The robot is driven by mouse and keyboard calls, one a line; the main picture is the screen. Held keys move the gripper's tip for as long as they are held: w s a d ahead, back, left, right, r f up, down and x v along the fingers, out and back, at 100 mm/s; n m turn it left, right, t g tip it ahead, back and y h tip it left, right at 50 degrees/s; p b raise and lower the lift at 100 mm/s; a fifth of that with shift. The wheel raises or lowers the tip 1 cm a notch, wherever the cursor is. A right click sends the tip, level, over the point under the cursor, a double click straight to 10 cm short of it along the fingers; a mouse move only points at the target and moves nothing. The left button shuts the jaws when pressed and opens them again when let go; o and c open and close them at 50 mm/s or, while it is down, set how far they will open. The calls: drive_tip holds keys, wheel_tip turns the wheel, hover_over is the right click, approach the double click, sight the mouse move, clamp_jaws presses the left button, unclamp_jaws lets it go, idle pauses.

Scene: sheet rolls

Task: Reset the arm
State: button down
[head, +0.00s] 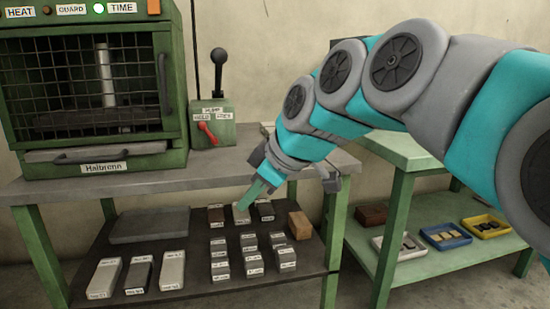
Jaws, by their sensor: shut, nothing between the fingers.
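My arm (373,79) reaches in from the right, its grey and teal links bent downward to the left. My gripper (250,200) is at its end, in front of the bench's right part and above the lower shelf. Its green fingers are together and point down and left, with nothing seen between them. The fingertips overlap in the picture with a small labelled block at the back of the shelf. I cannot tell whether they touch it.
A green caged press (93,90) and a lever box (212,125) stand on the bench top (60,187). The lower shelf (190,296) holds several labelled blocks, a grey plate (150,226) and a brown block (300,225). A green side table at right carries small trays (445,236).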

drive_tip(key=s+d+f+m+g+h+p, duration=0.1)
drive_tip(key=s+d+f+m+g+h, duration=0.2)
drive_tip(key=s+d+f+m, duration=0.4)
drive_tip(key=s+d+f+m+g+h, duration=0.3)
drive_tip(key=s+d+f+m, duration=0.4)
drive_tip(key=s+d+f, duration=0.5)
drive_tip(key=s+f, duration=0.5)
drive_tip(key=s, duration=0.3)
drive_tip(key=shift+d+f+g+p, duration=0.3)
drive_tip(key=shift+p, duration=0.05)
drive_tip(key=shift+w, duration=0.1)
